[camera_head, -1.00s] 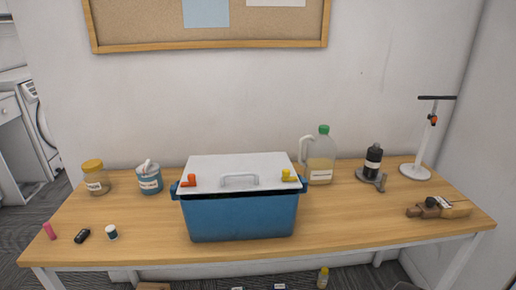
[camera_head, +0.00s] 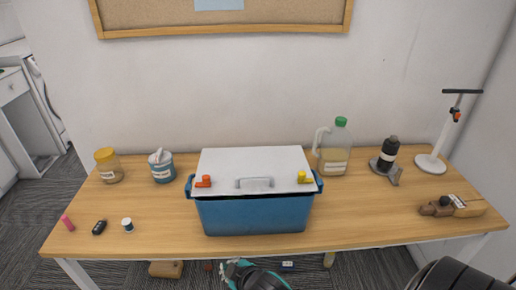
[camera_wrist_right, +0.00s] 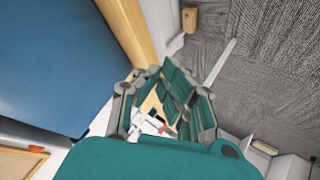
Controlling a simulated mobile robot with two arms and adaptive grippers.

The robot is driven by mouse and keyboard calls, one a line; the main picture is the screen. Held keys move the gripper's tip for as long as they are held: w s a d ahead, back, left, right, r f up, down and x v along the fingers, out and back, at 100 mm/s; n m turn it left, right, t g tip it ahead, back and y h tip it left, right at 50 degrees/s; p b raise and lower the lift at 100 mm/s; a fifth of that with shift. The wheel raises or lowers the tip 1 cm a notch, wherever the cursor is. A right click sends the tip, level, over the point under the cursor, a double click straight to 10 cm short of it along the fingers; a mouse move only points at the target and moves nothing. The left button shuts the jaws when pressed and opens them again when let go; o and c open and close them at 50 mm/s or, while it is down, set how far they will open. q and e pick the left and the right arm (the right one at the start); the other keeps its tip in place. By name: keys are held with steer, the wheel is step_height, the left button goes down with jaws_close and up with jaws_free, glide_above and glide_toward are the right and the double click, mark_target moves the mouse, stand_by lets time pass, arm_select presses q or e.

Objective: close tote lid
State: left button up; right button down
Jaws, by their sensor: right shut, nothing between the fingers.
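A blue tote (camera_head: 252,215) stands on the wooden table, with a white lid (camera_head: 254,160) over its top. The lid has a grey handle (camera_head: 254,183), with an orange latch (camera_head: 203,181) and a yellow latch (camera_head: 302,177) near its front corners. A dark line shows under the lid's front edge; I cannot tell how far the lid is seated. My right gripper (camera_head: 232,266) is shut and empty, low in front of the table edge. My left gripper is out of view.
A yellow-capped jar (camera_head: 108,167) and blue tub (camera_head: 162,168) stand left of the tote. A jug (camera_head: 334,155), black bottle (camera_head: 389,152) and white stand (camera_head: 431,163) are at right. A brown box (camera_head: 166,269) lies on the floor.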

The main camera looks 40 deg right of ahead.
steer(key=w+a+r+n+t+y, duration=0.2)
steer(key=w+a+r+n+t, duration=0.15)
steer(key=r, duration=0.55)
steer(key=w+a+r+n+t+y, duration=0.25)
steer(key=w+r+n, duration=0.25)
steer(key=r, duration=0.4)
steer(key=w+a+r+n+t+y, duration=0.25)
steer(key=w+r+n+t, duration=0.2)
steer(key=r, duration=0.45)
steer(key=s+a+r+n+g+y, duration=0.2)
steer(key=a+r+n+g+y, duration=0.2)
steer(key=a+r+n+y, duration=0.85)
steer(key=n+g+h+p, duration=0.4)
steer(key=n+g+h, duration=1.35)
steer(key=n, duration=1.55)
glide_above(257, 181)
steer(key=f, duration=0.5)
steer(key=f+t+h, duration=0.1)
steer(key=f, duration=0.4)
steer(key=w+f+t+h, duration=0.1)
steer(key=f, duration=0.5)
steer(key=shift+d, duration=0.25)
steer(key=shift+s+a+f, duration=0.25)
steer(key=shift+s+f, duration=0.2)
steer(key=shift+f, duration=0.05)
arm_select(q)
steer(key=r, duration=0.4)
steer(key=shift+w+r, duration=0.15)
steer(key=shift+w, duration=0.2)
